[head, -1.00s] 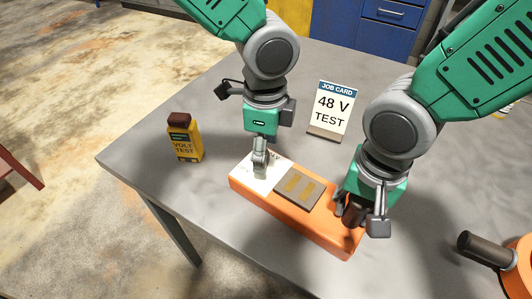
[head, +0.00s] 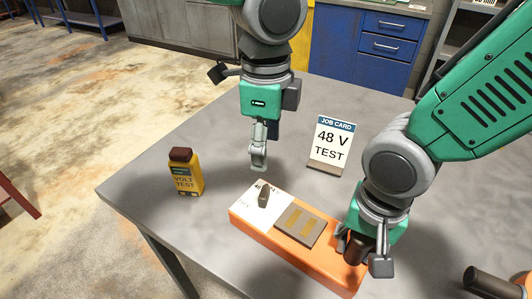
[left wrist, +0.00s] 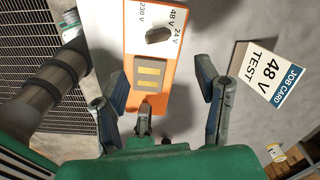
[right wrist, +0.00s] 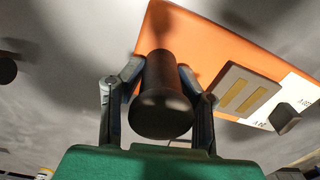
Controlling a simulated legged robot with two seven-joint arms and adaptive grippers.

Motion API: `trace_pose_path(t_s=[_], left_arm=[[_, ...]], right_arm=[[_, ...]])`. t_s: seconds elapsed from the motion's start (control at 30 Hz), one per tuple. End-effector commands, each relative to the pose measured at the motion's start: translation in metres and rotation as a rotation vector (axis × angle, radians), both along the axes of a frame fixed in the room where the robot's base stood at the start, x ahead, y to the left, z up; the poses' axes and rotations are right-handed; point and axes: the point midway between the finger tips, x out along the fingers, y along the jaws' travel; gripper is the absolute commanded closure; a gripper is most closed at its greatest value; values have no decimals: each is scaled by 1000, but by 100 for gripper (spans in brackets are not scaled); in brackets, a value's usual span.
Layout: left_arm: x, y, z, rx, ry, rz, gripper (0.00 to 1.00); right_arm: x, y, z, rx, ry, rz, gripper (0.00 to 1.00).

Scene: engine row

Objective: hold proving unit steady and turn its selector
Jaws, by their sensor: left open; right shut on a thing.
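The proving unit (head: 310,252) is an orange block lying on the table, with a white dial panel (head: 248,208) at its left end. A dark selector knob (head: 264,194) stands on the panel; the left wrist view shows it (left wrist: 159,35) among marks 230 V, 48 V and 24 V. I cannot tell exactly which mark it points to. My left gripper (head: 258,160) is open and empty, above and behind the knob, apart from it. My right gripper (head: 358,240) is shut on the unit's dark upright handle (right wrist: 162,100) at the right end.
A job card (head: 331,143) reading 48 V TEST stands behind the unit. A plate with two gold pads (head: 298,225) sits on the unit. Another dark handle (head: 488,282) shows at lower right.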

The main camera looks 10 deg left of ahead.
Motion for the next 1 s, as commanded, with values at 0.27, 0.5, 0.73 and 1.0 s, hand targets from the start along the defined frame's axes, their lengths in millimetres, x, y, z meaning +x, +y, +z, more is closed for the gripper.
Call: trace_pose_path(t_s=[0.27,0.5,0.73,1.0], left_arm=[[-1,0,0,2,1,59,66],[-4,1,-2,8,7,509,66],[-5,2,-2,8,5,1087,66],[-4,3,-2,3,3,1504,66]], right_arm=[[0,0,0,1,-1,0,100],[0,0,0,1,-1,0,100],[0,0,0,1,-1,0,100],[0,0,0,1,-1,0,100]])
